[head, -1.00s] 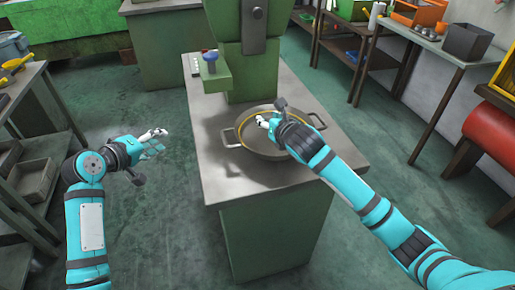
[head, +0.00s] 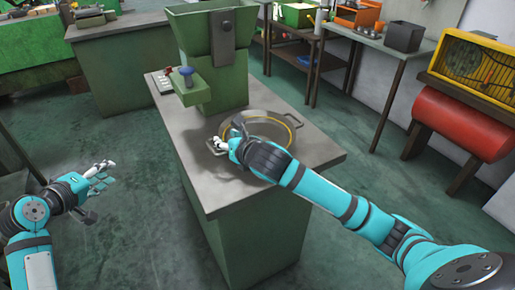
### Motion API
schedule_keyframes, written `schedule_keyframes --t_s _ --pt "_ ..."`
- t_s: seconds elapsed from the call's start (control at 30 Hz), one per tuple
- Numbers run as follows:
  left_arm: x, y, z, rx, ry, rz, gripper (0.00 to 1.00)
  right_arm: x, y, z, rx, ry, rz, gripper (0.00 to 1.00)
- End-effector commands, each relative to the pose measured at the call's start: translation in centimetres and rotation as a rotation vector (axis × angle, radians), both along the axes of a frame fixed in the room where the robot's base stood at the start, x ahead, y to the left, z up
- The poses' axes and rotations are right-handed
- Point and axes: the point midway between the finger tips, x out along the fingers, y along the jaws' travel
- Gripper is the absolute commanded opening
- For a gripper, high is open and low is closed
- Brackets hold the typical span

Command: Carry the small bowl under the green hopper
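A grey, wide, shallow bowl with two side handles and a yellow ring (head: 289,123) stands on the grey top of a green cabinet (head: 310,155). The green hopper (head: 212,30) stands on the same top, behind and to the left of the bowl. My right gripper (head: 216,146) is at the bowl's left handle, and its wrist covers the bowl's near left part. Whether its fingers are closed around the handle is too small to tell. My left gripper (head: 104,176) is open and empty over the floor, left of the cabinet.
A green bracket with a blue knob (head: 186,76) sticks out in front of the hopper, above the cabinet top. The top's near left corner and right side are bare. A red cylinder (head: 460,120) and a grey table (head: 375,42) stand at the right.

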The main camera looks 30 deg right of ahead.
Motion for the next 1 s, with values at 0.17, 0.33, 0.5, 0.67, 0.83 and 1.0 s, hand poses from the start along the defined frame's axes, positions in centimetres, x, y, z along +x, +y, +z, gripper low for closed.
schedule_keyframes --t_s 0.17,0.33,0.5,0.67,0.83,1.0 --pt "0.0 0.0 0.0 0.001 0.0 0.001 0.31 -3.5 -0.5 1.4 -0.005 -0.001 0.002 0.35" --pt "0.0 0.0 0.0 0.001 0.0 0.001 0.31 -5.4 -0.8 2.2 -0.003 0.001 0.0 0.35" --pt "0.0 0.0 0.0 0.001 0.0 0.001 0.31 -6.0 -0.9 2.5 -0.002 0.001 0.001 0.35" --pt "0.0 0.0 0.0 0.001 0.0 0.001 0.31 -6.0 -0.9 2.5 -0.001 0.001 0.001 0.35" --pt "0.0 0.0 0.0 0.0 -0.001 0.001 0.31 -6.0 -0.8 2.5 -0.001 0.001 0.001 0.35" --pt "-0.3 0.1 -0.5 0.01 0.004 -0.001 0.31 -6.2 -0.7 2.1 0.02 0.009 -0.007 0.35"
